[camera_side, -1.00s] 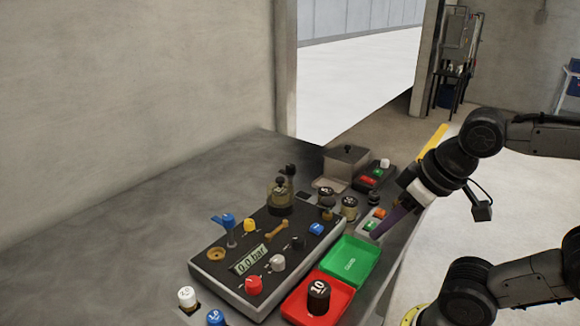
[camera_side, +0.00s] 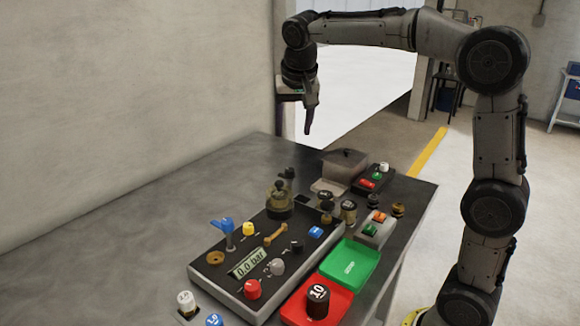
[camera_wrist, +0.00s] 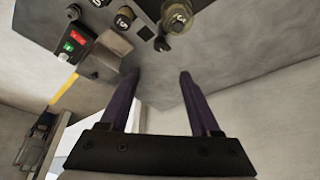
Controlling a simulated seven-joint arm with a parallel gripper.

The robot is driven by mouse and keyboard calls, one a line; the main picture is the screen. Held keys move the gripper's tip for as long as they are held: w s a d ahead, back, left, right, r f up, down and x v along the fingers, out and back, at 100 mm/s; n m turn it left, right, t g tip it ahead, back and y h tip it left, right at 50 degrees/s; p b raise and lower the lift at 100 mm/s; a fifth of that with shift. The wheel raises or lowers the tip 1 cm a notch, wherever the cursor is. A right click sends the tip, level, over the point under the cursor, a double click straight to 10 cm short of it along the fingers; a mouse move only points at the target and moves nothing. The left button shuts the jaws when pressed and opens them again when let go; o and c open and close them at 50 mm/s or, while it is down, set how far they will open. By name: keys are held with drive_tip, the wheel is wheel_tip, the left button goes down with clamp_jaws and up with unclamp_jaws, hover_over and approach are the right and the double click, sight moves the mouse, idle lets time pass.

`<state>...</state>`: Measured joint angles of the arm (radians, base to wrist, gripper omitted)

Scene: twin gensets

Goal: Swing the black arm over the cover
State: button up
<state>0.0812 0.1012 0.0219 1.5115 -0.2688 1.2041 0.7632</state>
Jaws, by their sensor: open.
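My gripper (camera_side: 309,122) hangs high above the back of the table, fingers pointing down. In the wrist view my gripper (camera_wrist: 158,74) shows two purple fingers spread apart with nothing between them. A small black piece (camera_side: 289,173) stands behind a yellowish domed jar (camera_side: 279,198). I cannot tell for sure which part is the black arm or which is the cover.
A dark panel with knobs, a blue lever (camera_side: 227,226) and a "0.0 bar" display (camera_side: 249,263) lies in front. Green (camera_side: 349,262) and red (camera_side: 336,303) trays stand beside it. Red-green switch boxes (camera_side: 373,178) are at the right. The table's left side is clear.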

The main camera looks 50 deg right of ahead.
sight(290, 170)
drive_tip(key=x, duration=1.4)
drive_tip(key=shift+s+f, duration=0.1)
clamp_jaws()
